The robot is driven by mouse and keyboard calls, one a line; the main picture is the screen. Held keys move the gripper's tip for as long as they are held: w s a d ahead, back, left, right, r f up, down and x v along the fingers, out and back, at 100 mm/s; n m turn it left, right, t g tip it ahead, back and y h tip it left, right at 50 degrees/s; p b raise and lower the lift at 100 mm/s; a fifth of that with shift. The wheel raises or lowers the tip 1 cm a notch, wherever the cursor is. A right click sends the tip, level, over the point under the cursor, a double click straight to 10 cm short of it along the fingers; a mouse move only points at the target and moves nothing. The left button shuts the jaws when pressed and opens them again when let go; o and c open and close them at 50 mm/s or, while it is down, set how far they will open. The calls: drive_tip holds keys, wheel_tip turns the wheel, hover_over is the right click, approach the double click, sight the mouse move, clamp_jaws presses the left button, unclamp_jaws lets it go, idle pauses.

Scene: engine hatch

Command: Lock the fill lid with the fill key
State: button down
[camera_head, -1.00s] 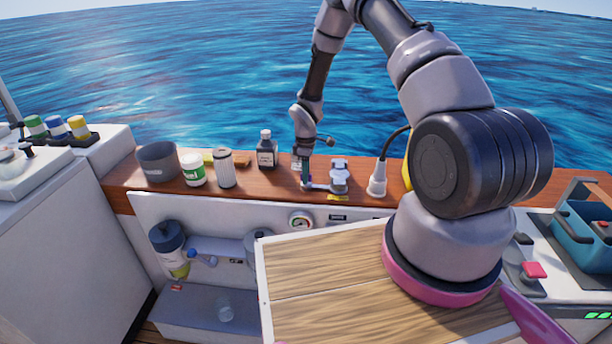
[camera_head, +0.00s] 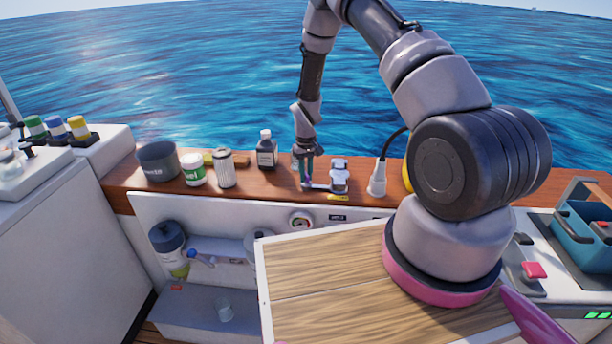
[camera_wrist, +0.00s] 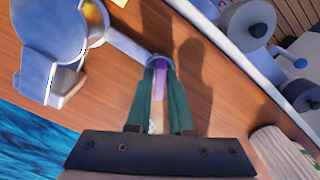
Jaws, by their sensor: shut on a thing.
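The fill lid (camera_head: 339,172) is a pale metal fitting on the wooden ledge; it also shows at the upper left of the wrist view (camera_wrist: 55,28). The fill key's flat grey arm (camera_wrist: 128,46) runs from the fitting towards my fingertips. My gripper (camera_head: 306,184) points down at the arm's left end in the head view. In the wrist view its green fingers (camera_wrist: 158,72) are shut on the key's purple grip (camera_wrist: 160,82). The fingers hide part of the grip. How the key sits in the lid is not clear.
A dark bottle (camera_head: 266,151), a pleated filter (camera_head: 225,169), a white-green jar (camera_head: 193,170) and a grey pot (camera_head: 157,161) stand left of my gripper. A white corded plug (camera_head: 378,180) stands right of the lid. A gauge (camera_head: 301,221) is on the panel below.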

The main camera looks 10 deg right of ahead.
sight(306, 174)
drive_tip(key=m, duration=0.5)
drive_tip(key=shift+m, duration=0.4)
idle(0.4)
drive_tip(key=c, duration=0.8)
unclamp_jaws()
wheel_tip(306, 174, up, 11)
